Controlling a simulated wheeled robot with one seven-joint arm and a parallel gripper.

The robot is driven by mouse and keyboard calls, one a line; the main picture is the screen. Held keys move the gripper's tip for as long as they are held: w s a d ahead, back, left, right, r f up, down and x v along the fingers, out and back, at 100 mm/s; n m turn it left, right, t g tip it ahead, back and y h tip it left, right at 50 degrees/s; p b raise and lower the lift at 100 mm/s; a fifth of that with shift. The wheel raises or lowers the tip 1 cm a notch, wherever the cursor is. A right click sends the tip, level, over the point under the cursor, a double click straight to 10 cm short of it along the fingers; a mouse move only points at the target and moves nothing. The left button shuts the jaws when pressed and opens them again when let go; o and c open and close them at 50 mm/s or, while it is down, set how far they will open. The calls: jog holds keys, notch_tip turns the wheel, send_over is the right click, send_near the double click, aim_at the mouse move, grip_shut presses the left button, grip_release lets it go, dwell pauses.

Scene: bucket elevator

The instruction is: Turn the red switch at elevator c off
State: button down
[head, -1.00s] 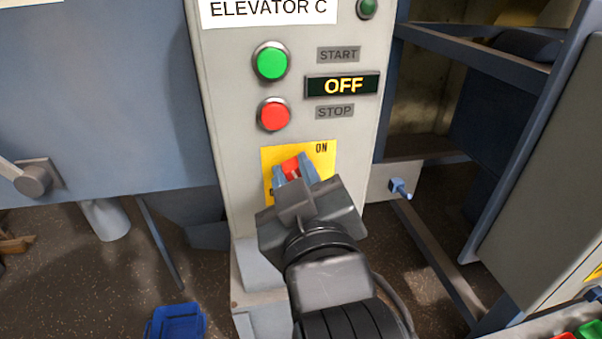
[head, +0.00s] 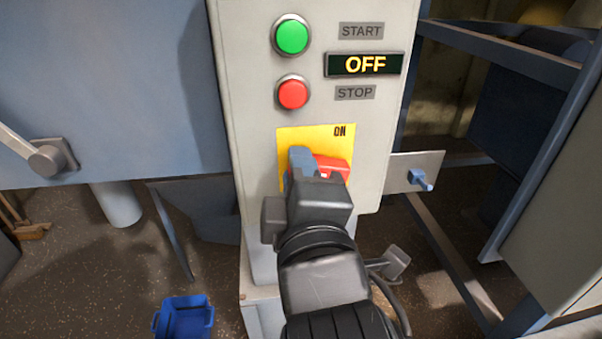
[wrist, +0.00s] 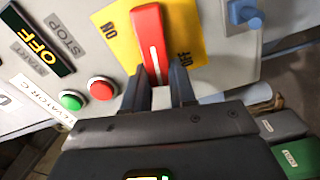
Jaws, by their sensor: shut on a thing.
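The red switch (head: 332,169) is a handle on a yellow plate (head: 317,137) on the elevator C panel. "ON" is printed at the plate's upper right; in the wrist view "OFF" shows at the other side. My gripper (head: 301,166) is at the plate, its body hiding part of the switch and plate in the head view. In the wrist view the red switch (wrist: 150,42), with a white line on it, has its near end between the fingers of my gripper (wrist: 160,82), which is shut on it. The handle lies between the two printed words, nearly level across the panel.
Above the plate are a green START button (head: 291,36), a red STOP button (head: 292,94) and a display (head: 365,64) reading "OFF". A blue knob (head: 420,180) on a bracket sticks out at right. A blue bin (head: 184,317) is on the floor.

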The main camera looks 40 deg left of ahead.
jog(key=shift+f+n+b, duration=0.3)
jog(key=shift+n+b, duration=0.1)
jog(key=shift+n, duration=0.8)
jog(key=c, duration=0.9)
grip_release()
jog(key=b+v, duration=0.1)
jog(key=v, duration=0.6)
jog(key=shift+s+d, duration=0.2)
jog(key=shift+s, duration=0.1)
jog(key=shift+d+f, duration=0.1)
